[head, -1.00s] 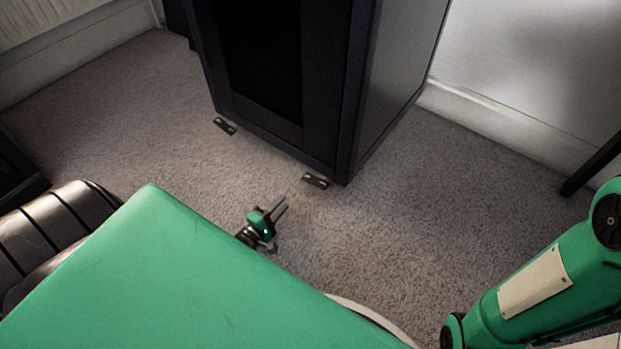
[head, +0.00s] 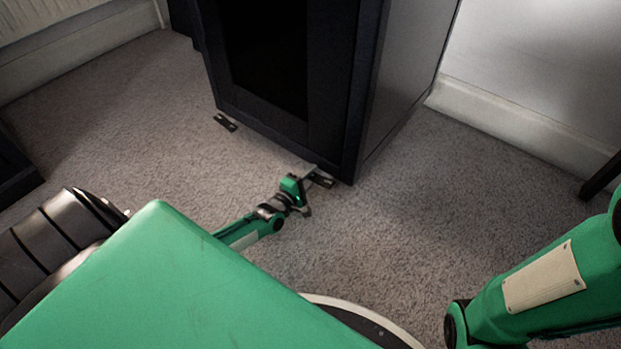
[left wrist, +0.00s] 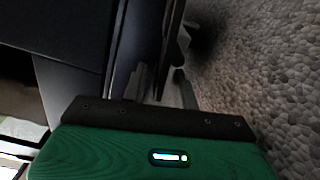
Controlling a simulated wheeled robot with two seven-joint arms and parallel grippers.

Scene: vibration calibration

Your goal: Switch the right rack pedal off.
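The right rack pedal (head: 324,181) is a small dark plate on the carpet at the front right foot of the black rack. The left rack pedal (head: 225,122), a similar dark plate, lies at the rack's front left foot. My left gripper (head: 309,171) is low at the right pedal, its fingertips overlapping the pedal's near left end; I cannot tell whether they touch it. In the left wrist view its two fingers (left wrist: 160,88) stand apart with a gap between them, and a dark piece lies just beyond. My right gripper is out of view.
The black rack (head: 340,80) stands close behind the pedals. Grey carpet (head: 430,220) is clear to the right of the rack. A white baseboard (head: 520,125) runs along the wall. A dark object (head: 15,170) sits at the left edge.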

